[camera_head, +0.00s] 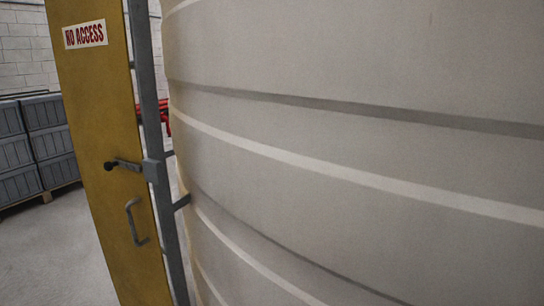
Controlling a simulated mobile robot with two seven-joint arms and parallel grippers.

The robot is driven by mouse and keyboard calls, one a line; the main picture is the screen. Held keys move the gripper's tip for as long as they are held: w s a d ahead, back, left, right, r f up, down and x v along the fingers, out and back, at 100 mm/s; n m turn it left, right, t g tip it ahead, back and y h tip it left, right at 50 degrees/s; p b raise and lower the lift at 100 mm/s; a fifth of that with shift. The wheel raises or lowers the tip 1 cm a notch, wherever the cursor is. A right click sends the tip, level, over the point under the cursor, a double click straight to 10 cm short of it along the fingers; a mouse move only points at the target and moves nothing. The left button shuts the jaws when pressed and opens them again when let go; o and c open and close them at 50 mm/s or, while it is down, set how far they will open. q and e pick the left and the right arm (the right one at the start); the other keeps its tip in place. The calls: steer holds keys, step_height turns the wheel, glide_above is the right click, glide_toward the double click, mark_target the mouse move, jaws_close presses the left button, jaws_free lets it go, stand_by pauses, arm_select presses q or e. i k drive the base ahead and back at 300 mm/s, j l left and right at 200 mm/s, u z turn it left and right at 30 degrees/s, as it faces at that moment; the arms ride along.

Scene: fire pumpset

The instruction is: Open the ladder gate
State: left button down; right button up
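The ladder gate (105,190) is a tall yellow panel on the left of the head view, tilted in the picture. It bears a white sign with red "NO ACCESS" letters (85,35). A grey latch bar with a black knob (110,165) lies across its right edge at a grey upright post (156,160). A grey pull handle (133,222) is below the latch. The panel's edge lies along the post, and it looks closed. Neither of my grippers is in view.
A large pale ribbed tank (360,140) fills the middle and right, close behind the post. Grey stacked crates (40,145) on pallets stand at the far left by a block wall (25,50). The grey floor (55,250) is clear at lower left. Something red (166,115) shows behind the post.

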mark_target(88, 39)
steer(key=j+u, duration=0.15)
steer(key=u, duration=0.55)
steer(key=k+j, duration=0.05)
